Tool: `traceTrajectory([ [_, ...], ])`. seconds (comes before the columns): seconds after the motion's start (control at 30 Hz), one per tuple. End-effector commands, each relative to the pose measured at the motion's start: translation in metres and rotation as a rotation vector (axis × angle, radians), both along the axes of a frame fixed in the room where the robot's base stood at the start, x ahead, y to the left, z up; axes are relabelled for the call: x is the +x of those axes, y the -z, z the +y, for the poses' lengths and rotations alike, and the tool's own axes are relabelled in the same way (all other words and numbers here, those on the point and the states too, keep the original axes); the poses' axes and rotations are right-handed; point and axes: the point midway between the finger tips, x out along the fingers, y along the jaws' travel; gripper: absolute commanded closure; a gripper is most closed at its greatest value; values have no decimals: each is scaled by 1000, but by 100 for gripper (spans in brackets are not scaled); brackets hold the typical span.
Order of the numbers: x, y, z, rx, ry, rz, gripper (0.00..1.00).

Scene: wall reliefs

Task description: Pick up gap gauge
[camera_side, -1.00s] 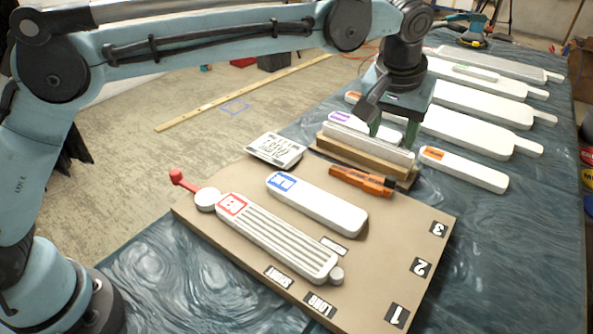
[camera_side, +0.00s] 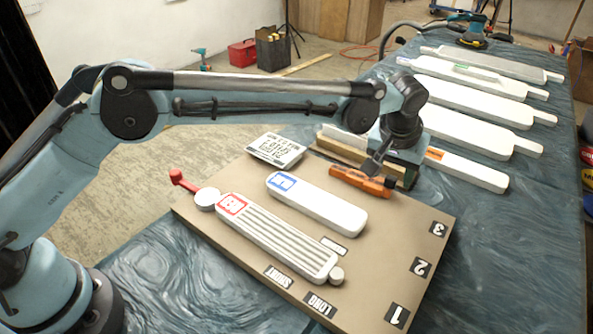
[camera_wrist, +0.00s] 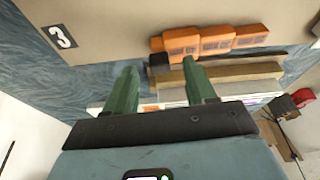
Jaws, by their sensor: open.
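The gap gauge appears to be the stepped orange tool with a black end (camera_side: 355,182), lying at the back edge of the brown board. In the wrist view the orange gauge (camera_wrist: 208,40) lies beyond my fingertips, near the top of the picture. My gripper (camera_wrist: 162,80) is open, its two green fingers apart with nothing held between them. In the side view my wrist hangs low, just behind the gauge's right, black end; the fingertips are mostly hidden there, and I cannot tell their exact height.
A wooden block with a white strip (camera_side: 345,143) stands directly behind the gauge. Long white pieces (camera_side: 470,105) lie farther back.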

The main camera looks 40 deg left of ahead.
Motion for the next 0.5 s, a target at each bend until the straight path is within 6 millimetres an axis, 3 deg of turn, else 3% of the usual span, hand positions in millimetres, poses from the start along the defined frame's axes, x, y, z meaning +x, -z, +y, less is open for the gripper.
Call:
traceTrajectory([
  [0.1, 3, 9, 1, 0, -1, 0, 45],
  [0.37, 3, 11, 1, 0, 0, 0, 46],
  [0.5, 3, 10, 1, 0, 0, 0, 68],
])
